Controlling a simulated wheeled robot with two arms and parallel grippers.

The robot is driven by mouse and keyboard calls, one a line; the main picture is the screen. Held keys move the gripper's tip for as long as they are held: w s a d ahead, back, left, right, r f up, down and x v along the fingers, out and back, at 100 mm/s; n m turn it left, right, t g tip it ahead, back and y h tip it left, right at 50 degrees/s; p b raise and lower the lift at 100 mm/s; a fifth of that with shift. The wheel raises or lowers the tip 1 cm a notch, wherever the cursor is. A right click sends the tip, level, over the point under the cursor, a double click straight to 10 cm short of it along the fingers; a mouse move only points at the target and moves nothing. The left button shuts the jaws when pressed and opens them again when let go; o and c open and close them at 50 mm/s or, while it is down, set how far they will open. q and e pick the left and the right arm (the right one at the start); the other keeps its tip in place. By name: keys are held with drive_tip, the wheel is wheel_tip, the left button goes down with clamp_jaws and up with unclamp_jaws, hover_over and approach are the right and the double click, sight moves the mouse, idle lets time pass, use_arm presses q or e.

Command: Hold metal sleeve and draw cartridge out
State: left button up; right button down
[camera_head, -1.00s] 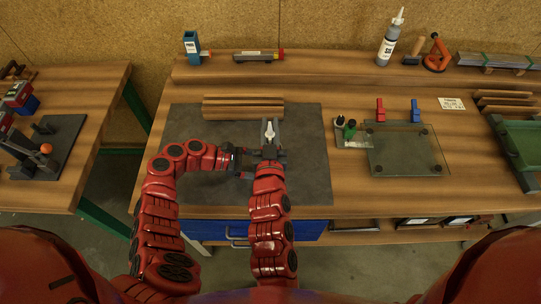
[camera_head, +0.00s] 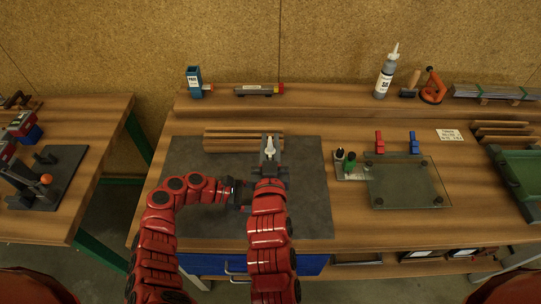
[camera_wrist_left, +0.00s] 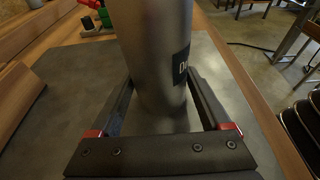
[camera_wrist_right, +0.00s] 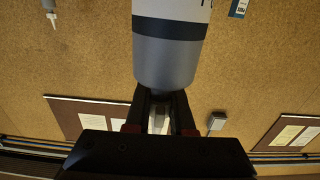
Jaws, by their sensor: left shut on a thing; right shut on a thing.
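My left gripper (camera_head: 236,190) comes in from the left over the dark mat. In the left wrist view its fingers (camera_wrist_left: 160,115) are shut around a grey metal sleeve (camera_wrist_left: 155,60) with a dark label. The sleeve stands upright low over the mat; its top is out of that view. My right gripper (camera_head: 269,150) is above and just right of the left one, shut on the cartridge by its narrow white tip (camera_head: 271,146). In the right wrist view the cartridge (camera_wrist_right: 168,45) shows a pale body, dark band and grey shoulder. Where it meets the sleeve is hidden.
The mat (camera_head: 310,220) is mostly bare around the grippers. Wooden strips (camera_head: 225,132) lie behind them. A glass plate (camera_head: 405,185) with red and blue clamps behind it is to the right. A bottle (camera_head: 385,75) and a blue box (camera_head: 194,82) stand on the back shelf.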

wheel_tip(320, 180, up, 3)
drive_tip(key=shift+r, duration=0.15)
use_arm(q)
drive_tip(key=o, duration=0.8)
